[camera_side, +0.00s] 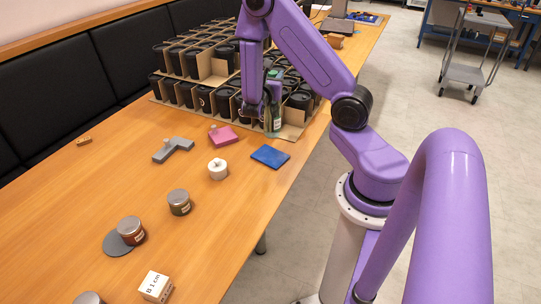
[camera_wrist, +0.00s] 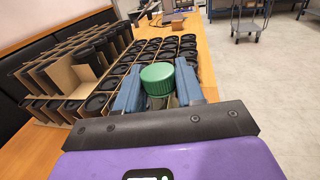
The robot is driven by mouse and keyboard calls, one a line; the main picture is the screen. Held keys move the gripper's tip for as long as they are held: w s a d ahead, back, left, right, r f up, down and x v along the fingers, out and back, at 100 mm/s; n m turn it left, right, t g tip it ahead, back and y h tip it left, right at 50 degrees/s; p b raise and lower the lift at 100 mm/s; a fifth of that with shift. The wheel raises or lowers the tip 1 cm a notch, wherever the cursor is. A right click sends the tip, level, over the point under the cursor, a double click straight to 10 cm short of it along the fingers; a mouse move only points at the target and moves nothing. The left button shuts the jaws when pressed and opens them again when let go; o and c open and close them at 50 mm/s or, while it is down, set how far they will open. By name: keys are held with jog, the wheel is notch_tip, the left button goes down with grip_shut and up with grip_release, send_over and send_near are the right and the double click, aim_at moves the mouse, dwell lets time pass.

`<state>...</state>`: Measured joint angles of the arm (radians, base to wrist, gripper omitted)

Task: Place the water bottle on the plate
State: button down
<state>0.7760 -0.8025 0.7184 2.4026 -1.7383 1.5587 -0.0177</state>
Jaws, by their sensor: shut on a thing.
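The water bottle (camera_side: 275,121) is clear greenish with a green cap. My gripper (camera_side: 263,98) is shut on it near its top and holds it upright at the near right edge of the cup crate. In the wrist view, the bottle's green cap (camera_wrist: 157,76) sits between the two blue fingers of my gripper (camera_wrist: 159,92); its lower body is hidden there. Whether the bottle touches the table is unclear. A flat round grey disc, which looks like the plate (camera_side: 112,244), lies at the front left of the table, with a reddish-brown lidded jar (camera_side: 131,231) on its right part.
A cardboard crate of black cups (camera_side: 205,82) fills the table's back. A pink block (camera_side: 223,137), grey L-shaped piece (camera_side: 172,149), white round piece (camera_side: 218,169), blue square (camera_side: 270,156), lidded jar (camera_side: 179,203) and labelled cube (camera_side: 156,287) stand in front. The left middle table is mostly clear.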

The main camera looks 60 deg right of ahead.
aim_at(270, 106)
jog(key=shift+a+t, duration=0.3)
jog(key=shift+a, duration=0.65)
jog(key=shift+s+a+n, duration=0.1)
jog(key=shift+a+n, duration=0.05)
jog(key=shift+n, duration=0.15)
jog(key=shift+f, duration=4)
jog(key=c, duration=0.7)
grip_release()
jog(key=shift+f, duration=0.1)
